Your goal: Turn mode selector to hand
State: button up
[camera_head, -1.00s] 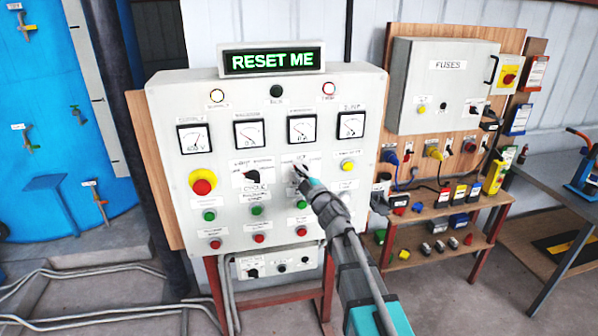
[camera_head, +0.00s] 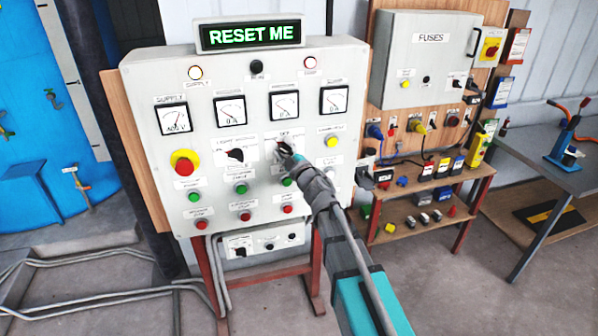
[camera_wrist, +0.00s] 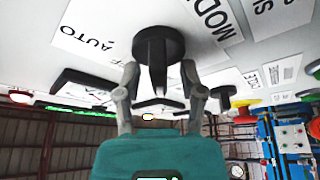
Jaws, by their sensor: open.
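The mode selector (camera_wrist: 158,45) is a round black knob with a raised grip bar on the white panel face, with "AUTO" and "MODE" lettering beside it in the wrist view. My gripper (camera_wrist: 160,72) is open, with one finger on each side of the knob's grip bar. I cannot tell whether the fingers touch the knob. In the head view, my gripper (camera_head: 287,150) is at the grey control panel (camera_head: 240,75) and mostly hides the selector. The hand position label and the selector's exact setting cannot be made out.
A similar black selector (camera_head: 235,155) sits just left of my gripper. A red emergency button (camera_head: 184,166) is farther left, gauges are above and push buttons below. A fuse box (camera_head: 428,60) and a shelf of plugs stand to the right.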

jog(key=shift+m+t, duration=0.3)
jog(key=shift+m, duration=0.4)
jog(key=shift+d+r+m+t+h+b, duration=0.1)
jog(key=shift+m+t+h+b, duration=0.3)
jog(key=shift+m, duration=0.8)
jog(key=shift+d+r+m+t+h+b, duration=0.1)
jog(key=shift+m+t+h+b, duration=0.3)
jog(key=shift+m, duration=0.8)
jog(key=shift+w+d+r+m+t+h, duration=0.1)
jog(key=shift+m+t+h, duration=0.4)
jog(key=shift+m, duration=0.85)
jog(key=shift+d+f+m+t+h, duration=0.1)
jog(key=shift+m+t+h, duration=0.2)
jog(key=shift+m+h, duration=0.7)
jog(key=shift+w+d+r+m+t+h, duration=0.1)
jog(key=shift+m+t+h, duration=0.25)
jog(key=shift+m, duration=1.3)
jog(key=b+v, duration=0.6)
jog(key=v, duration=0.8)
jog(key=d+f+m+g+h, duration=0.1)
jog(key=d+f+g+h, duration=0.1)
jog(key=d+f+g, duration=0.3)
jog(key=d+f+m+g+h, duration=0.1)
jog(key=d+f+g+h, duration=0.2)
jog(key=f, duration=1.1)
jog(key=shift+s+d+f+g+h, duration=0.2)
jog(key=shift+s+d+g+h, duration=0.15)
jog(key=shift+d+g, duration=1.5)
jog(key=shift+s+d+f, duration=0.1)
jog(key=shift+d, duration=0.05)
